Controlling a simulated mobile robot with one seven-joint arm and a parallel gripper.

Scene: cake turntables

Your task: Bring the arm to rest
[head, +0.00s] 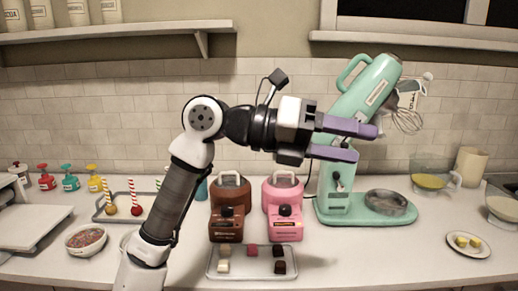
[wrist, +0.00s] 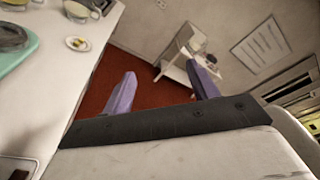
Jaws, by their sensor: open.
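My gripper (head: 366,142) is held up above the counter, pointing right, in front of the green stand mixer (head: 345,120) in the head view. Its two purple fingers are apart with nothing between them. In the wrist view my gripper (wrist: 163,88) also shows open and empty, with the red floor (wrist: 150,90) beyond the fingers. My arm rises from the bottom left and bends at the elbow, above the counter and clear of the things on it.
A brown machine (head: 229,215) and a pink machine (head: 284,215) stand mid-counter. A tray (head: 212,270) with several small blocks lies in front. A bowl of sprinkles (head: 87,247) is at left. A plate (head: 484,252) with yellow pieces is at right. A shelf (head: 120,33) hangs upper left.

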